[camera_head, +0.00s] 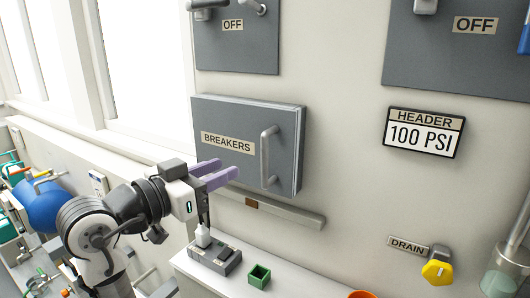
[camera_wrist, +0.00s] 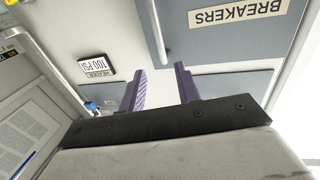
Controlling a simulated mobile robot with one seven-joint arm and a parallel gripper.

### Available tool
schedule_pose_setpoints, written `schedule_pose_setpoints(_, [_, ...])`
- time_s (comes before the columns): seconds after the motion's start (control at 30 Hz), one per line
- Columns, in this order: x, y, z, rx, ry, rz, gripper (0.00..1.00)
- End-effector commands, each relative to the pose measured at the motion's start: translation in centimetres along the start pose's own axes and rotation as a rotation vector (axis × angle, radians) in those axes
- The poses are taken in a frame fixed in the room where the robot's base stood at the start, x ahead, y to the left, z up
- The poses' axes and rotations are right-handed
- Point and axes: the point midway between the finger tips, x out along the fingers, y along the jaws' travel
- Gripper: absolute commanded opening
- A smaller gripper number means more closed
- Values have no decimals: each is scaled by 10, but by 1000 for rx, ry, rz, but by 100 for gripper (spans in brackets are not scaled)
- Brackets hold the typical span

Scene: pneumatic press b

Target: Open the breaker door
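The breaker door (camera_head: 235,125) is a grey panel labelled BREAKERS on the wall, and it is closed. Its vertical silver handle (camera_head: 267,156) is on the right side of the door. My gripper (camera_head: 228,170), with purple fingers, is in front of the lower part of the door, to the left of the handle. In the wrist view my gripper (camera_wrist: 164,85) has its two fingers apart with nothing between them. The door (camera_wrist: 225,35) and its handle (camera_wrist: 156,30) appear upside down there, beyond the fingers.
A rail (camera_head: 270,211) runs along the wall below the door. A ledge below holds a grey device (camera_head: 214,256) and a green box (camera_head: 258,276). A HEADER 100 PSI sign (camera_head: 424,132) and a yellow DRAIN knob (camera_head: 437,269) are to the right. Bare wall lies right of the door.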

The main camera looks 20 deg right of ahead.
Motion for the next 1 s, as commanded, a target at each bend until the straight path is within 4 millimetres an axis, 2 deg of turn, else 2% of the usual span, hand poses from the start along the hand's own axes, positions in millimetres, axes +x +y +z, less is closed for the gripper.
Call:
schedule_pose_setpoints(0.3, [65,0,-3,-3,0,3,33])
schedule_pose_setpoints(0.5, [102,0,-3,-2,0,0,33])
schedule_pose_setpoints(0.7, [121,0,-1,-1,2,-1,33])
schedule_pose_setpoints(1.0, [125,-1,0,0,2,-4,33])
